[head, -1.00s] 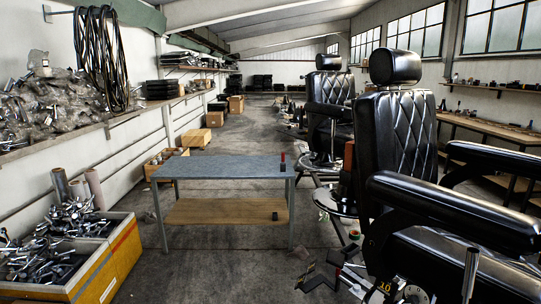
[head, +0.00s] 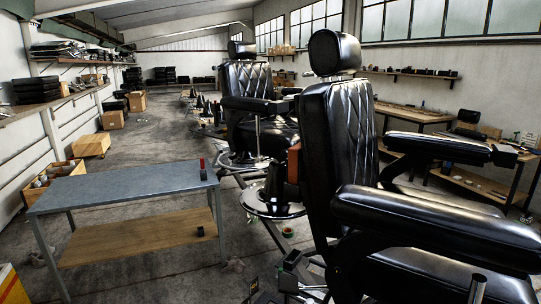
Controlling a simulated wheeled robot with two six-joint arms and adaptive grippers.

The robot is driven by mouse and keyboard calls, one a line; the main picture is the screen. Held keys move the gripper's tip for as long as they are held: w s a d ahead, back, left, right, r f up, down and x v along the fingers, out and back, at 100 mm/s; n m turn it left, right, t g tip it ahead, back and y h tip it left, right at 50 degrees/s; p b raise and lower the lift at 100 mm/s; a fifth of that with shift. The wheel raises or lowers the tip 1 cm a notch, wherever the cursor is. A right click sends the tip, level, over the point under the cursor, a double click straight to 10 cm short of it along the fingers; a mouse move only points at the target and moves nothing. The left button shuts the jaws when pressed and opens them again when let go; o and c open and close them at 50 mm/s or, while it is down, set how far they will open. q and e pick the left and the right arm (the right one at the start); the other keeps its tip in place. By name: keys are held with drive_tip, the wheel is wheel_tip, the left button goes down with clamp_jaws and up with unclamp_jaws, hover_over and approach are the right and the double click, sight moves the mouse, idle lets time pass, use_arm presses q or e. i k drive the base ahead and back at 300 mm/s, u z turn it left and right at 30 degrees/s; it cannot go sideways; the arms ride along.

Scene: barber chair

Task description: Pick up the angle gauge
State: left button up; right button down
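I cannot make out an angle gauge for certain. A small upright red and black object (head: 202,168) stands at the right end of the grey table top (head: 120,182). A small dark block (head: 200,231) sits on the table's wooden lower shelf (head: 130,240), near its right end. Both are too small to identify surely. Neither of my grippers shows in the head view.
A large black barber chair (head: 335,130) fills the right side, its armrest (head: 435,225) reaching toward me. Another chair (head: 246,85) stands behind it. A wooden crate (head: 52,180) lies left of the table. Small clutter lies by the near chair's base.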

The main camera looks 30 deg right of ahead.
sight(295, 174)
drive_tip(key=i, duration=3.35)
drive_tip(key=z, duration=3.85)
